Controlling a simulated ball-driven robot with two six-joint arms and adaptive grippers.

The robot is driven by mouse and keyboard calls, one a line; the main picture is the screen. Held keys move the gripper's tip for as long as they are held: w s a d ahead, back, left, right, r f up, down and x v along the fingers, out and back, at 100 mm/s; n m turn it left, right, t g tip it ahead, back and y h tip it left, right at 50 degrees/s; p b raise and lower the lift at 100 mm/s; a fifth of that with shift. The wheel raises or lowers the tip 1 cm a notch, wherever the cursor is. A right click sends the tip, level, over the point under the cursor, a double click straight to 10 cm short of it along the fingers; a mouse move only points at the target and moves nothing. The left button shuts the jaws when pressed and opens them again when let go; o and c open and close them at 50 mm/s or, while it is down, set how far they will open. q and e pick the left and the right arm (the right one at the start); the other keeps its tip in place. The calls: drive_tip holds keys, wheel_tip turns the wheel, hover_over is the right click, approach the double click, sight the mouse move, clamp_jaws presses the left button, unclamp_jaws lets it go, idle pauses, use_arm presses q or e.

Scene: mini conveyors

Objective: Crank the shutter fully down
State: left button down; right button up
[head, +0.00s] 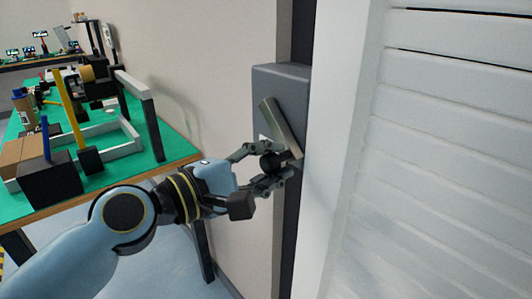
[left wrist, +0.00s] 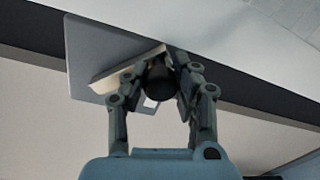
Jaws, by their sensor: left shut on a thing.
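The crank is a flat beige arm (head: 282,128) with a round black knob (head: 268,162) at its lower end, on a grey wall box (head: 282,78). The arm slants from upper left to lower right. My left gripper (head: 272,164) is shut on the black knob, its fingers on either side. In the left wrist view the knob (left wrist: 160,84) sits between the fingertips, with the crank arm (left wrist: 127,70) behind it. The white slatted shutter (head: 450,130) fills the right of the head view; its lower edge is not visible. My right gripper is not in view.
A table with a green top (head: 178,150) stands at the left, holding boxes, posts and a white frame. A white upright post (head: 335,150) stands between the grey box and the slats. Floor shows below the table.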

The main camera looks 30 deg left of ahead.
use_arm(q)
drive_tip(key=shift+d+n, duration=0.15)
drive_tip(key=shift+n, duration=0.15)
drive_tip(key=c, duration=1)
unclamp_jaws()
drive_tip(key=shift+r, duration=0.1)
drive_tip(key=shift+v, duration=3.85)
